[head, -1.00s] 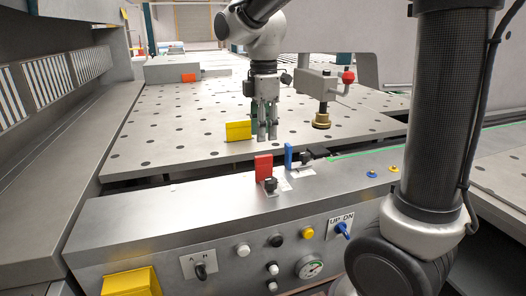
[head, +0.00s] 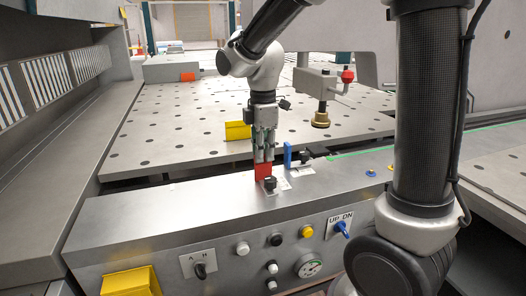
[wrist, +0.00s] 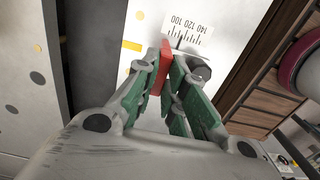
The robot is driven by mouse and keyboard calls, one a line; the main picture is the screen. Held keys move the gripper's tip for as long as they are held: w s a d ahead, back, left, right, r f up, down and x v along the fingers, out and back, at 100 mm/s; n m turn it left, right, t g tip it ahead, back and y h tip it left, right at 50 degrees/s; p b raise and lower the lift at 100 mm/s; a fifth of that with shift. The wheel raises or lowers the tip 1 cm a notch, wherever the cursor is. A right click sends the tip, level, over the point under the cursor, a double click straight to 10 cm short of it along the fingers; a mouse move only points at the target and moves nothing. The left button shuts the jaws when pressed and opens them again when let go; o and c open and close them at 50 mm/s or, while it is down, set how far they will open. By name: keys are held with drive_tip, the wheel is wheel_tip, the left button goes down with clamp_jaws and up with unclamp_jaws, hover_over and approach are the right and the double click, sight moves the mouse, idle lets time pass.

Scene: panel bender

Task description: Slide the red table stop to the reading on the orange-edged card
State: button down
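The red table stop (head: 263,172) stands upright on the front beam, beside a black knob (head: 270,184) and a white scale label (head: 284,184). My gripper (head: 264,157) points down over the stop, its fingers reaching the stop's upper part. In the wrist view the red stop (wrist: 153,80) lies between my fingertips (wrist: 163,68). The fingers look apart; firm contact on both sides cannot be made out. The scale (wrist: 187,27) shows 140, 120 and 100 past the stop. I cannot make out an orange-edged card or its reading.
A blue stop (head: 288,155) stands just right of the red one. A yellow block (head: 238,131) sits behind, on the perforated table (head: 170,125). A tool head with a brass foot (head: 320,120) hangs to the right. Buttons and switches line the beam's front.

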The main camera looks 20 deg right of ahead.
drive_tip(key=shift+s, duration=0.85)
drive_tip(key=shift+w, duration=0.1)
drive_tip(key=c, duration=1.5)
unclamp_jaws()
wheel_tip(320, 180, up, 12)
